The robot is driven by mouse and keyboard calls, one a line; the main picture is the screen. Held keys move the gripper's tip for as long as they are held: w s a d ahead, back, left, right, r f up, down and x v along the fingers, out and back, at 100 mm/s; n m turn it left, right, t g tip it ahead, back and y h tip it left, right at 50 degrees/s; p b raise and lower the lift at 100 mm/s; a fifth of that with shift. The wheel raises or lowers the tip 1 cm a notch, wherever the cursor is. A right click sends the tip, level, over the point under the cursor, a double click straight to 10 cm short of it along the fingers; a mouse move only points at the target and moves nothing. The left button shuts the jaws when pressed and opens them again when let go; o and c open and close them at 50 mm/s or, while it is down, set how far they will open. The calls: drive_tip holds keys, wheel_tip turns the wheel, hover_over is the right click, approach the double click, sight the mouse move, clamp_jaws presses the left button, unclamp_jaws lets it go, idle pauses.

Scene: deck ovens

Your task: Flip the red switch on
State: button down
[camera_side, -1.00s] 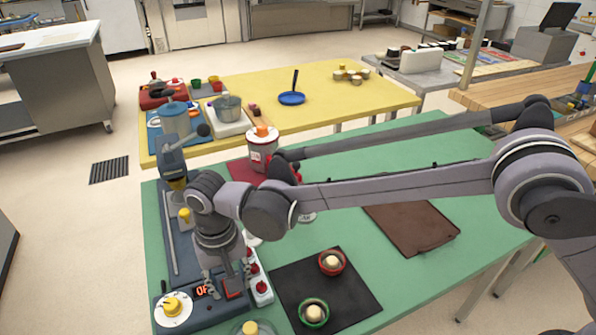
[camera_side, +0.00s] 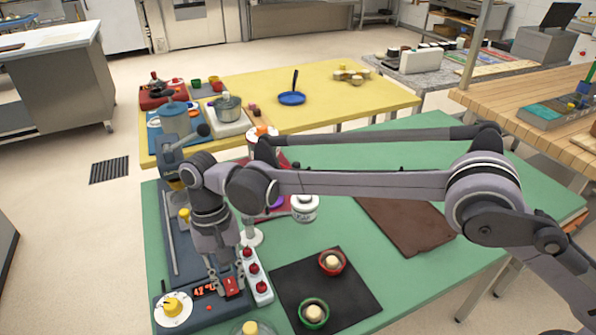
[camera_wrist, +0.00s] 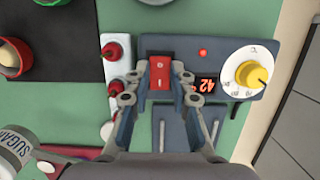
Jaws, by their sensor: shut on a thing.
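The red switch (camera_wrist: 160,72) is a red rocker in a dark frame on the blue-grey panel (camera_wrist: 222,45). My gripper (camera_wrist: 160,84) has a finger on each side of it and is shut on it. In the side view the red switch (camera_side: 233,286) shows below my gripper (camera_side: 228,278), at the panel's front end. The panel's display (camera_wrist: 207,87) glows with "42", and a small red light (camera_wrist: 203,53) beside it is bright.
A white dial with a yellow knob (camera_side: 172,305) is left of the display. A white strip with red knobs (camera_side: 251,268) stands close on the right. A black mat (camera_side: 348,281) with red and green bowls lies further right.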

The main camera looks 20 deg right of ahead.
sight(227, 277)
drive_tip(key=c, duration=1.2)
unclamp_jaws()
drive_tip(key=shift+o, duration=0.2)
drive_tip(key=v, duration=1.2)
